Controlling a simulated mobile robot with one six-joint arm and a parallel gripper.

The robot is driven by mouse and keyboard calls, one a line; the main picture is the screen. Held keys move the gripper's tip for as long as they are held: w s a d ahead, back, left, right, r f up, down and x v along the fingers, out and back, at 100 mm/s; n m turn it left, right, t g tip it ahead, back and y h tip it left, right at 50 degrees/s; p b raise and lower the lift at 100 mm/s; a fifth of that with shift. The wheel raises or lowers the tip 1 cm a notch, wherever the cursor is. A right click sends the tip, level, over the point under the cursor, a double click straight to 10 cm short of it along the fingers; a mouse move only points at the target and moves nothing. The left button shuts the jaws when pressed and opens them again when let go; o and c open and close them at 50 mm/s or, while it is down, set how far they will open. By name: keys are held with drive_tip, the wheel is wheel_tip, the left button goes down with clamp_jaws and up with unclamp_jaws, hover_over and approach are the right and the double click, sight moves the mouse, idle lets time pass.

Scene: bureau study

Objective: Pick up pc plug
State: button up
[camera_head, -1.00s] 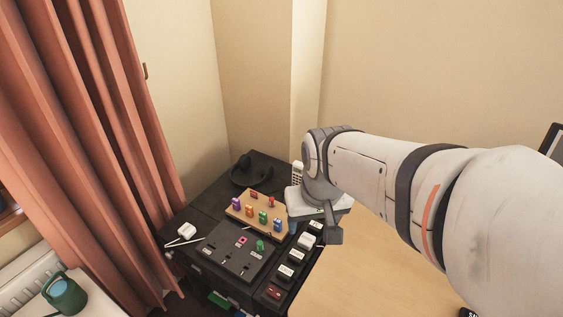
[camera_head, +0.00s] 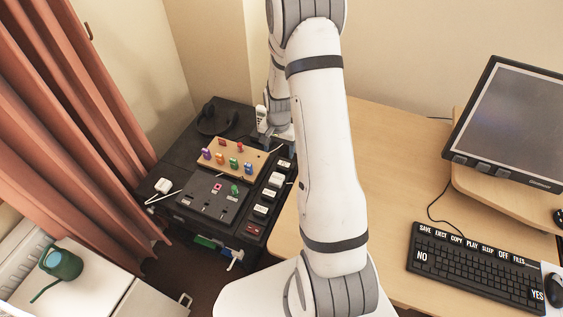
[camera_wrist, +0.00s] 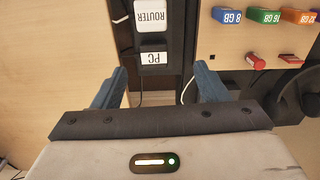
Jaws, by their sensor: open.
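The pc plug (camera_wrist: 153,60) is black with a white label reading "PC", upside down in the wrist view. It sits in a dark power strip, next to a white plug (camera_wrist: 150,17) labelled "ROUTER". In the head view the pc plug (camera_head: 284,164) is the farthest in the row. My gripper (camera_wrist: 160,82) is open and empty, its blue fingers apart. The plug shows between and just beyond the fingertips in the wrist view; whether they are level with it I cannot tell. In the head view my gripper (camera_head: 279,140) is close to the plug, partly hidden by my arm.
A wooden board (camera_head: 236,172) with several coloured memory sticks stands left of the strip. A dark panel (camera_head: 213,201) lies in front of it. The wooden desk (camera_head: 388,170), with monitor and keyboard, is to the right.

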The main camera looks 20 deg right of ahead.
sight(283, 164)
drive_tip(key=shift+w+d+f, duration=0.1)
drive_tip(key=shift+d+f, duration=0.15)
drive_tip(key=shift+f, duration=0.75)
wheel_tip(283, 164, down, 2)
drive_tip(key=shift+f+p, duration=0.2)
drive_tip(key=shift+p, duration=0.1)
drive_tip(key=f, duration=0.2)
drive_tip(key=d+f+p, duration=0.1)
drive_tip(key=f, duration=0.1)
drive_tip(key=shift+w+d+f, duration=0.1)
drive_tip(key=shift+d+f, duration=0.1)
drive_tip(key=shift+f, duration=0.05)
drive_tip(key=shift+f+p, duration=0.3)
drive_tip(key=shift+f, duration=0.2)
drive_tip(key=shift+c, duration=0.2)
drive_tip(key=c, duration=1)
drive_tip(key=shift+r, duration=0.1)
